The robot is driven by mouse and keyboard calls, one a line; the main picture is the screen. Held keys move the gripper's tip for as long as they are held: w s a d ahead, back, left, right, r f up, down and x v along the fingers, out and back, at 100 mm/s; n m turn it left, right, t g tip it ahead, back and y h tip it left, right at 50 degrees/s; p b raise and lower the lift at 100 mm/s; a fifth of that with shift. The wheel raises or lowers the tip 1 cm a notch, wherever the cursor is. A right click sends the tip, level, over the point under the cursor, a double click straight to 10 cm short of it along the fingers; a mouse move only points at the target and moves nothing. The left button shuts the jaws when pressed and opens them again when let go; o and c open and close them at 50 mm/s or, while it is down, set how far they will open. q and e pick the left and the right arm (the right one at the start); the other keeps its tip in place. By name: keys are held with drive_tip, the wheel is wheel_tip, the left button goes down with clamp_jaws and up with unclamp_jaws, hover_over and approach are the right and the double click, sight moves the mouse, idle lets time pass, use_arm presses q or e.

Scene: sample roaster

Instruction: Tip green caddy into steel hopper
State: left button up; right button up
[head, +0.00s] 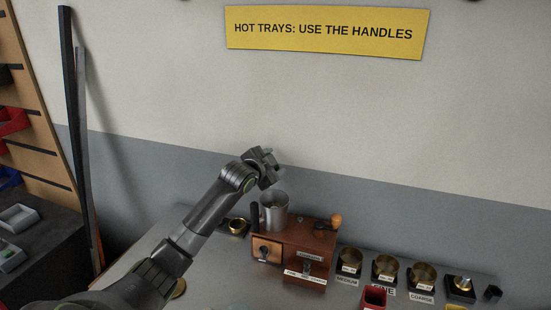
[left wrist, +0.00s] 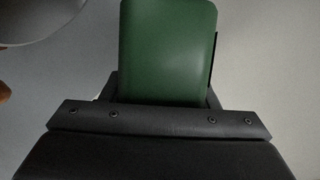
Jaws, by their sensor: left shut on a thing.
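The green caddy (left wrist: 167,50) fills the middle of the left wrist view, between the fingers of my left gripper (left wrist: 160,97). My left gripper (head: 268,168) is shut on it. In the head view this gripper is above the steel hopper (head: 273,213), close to the wall; the caddy cannot be made out there. The hopper is an open-topped metal cup on top of a wooden grinder (head: 308,243). A pale rounded shape at the upper left of the left wrist view may be the hopper's rim. The caddy's contents are hidden. My right gripper is not in view.
The grinder has a crank with a wooden knob (head: 336,220) on its right. Brass cups (head: 385,266) stand in a row to the right, one labelled coarse. A red container (head: 373,298) is at the front. A yellow sign (head: 327,32) hangs on the wall behind.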

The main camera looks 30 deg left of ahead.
use_arm(q)
drive_tip(key=shift+a+r+n+g+h+p, duration=0.25)
drive_tip(key=shift+r+n+h+p, duration=0.3)
drive_tip(key=shift+n, duration=0.45)
drive_tip(key=n+h+p, duration=0.1)
drive_tip(key=p, duration=0.1)
drive_tip(key=shift+n+g+p, duration=0.25)
drive_tip(key=shift+n+p, duration=0.05)
drive_tip(key=shift+n, duration=0.1)
drive_tip(key=shift+d+f+n+h, duration=0.15)
drive_tip(key=shift+f+n+h, duration=0.35)
drive_tip(key=shift+n+h, duration=0.55)
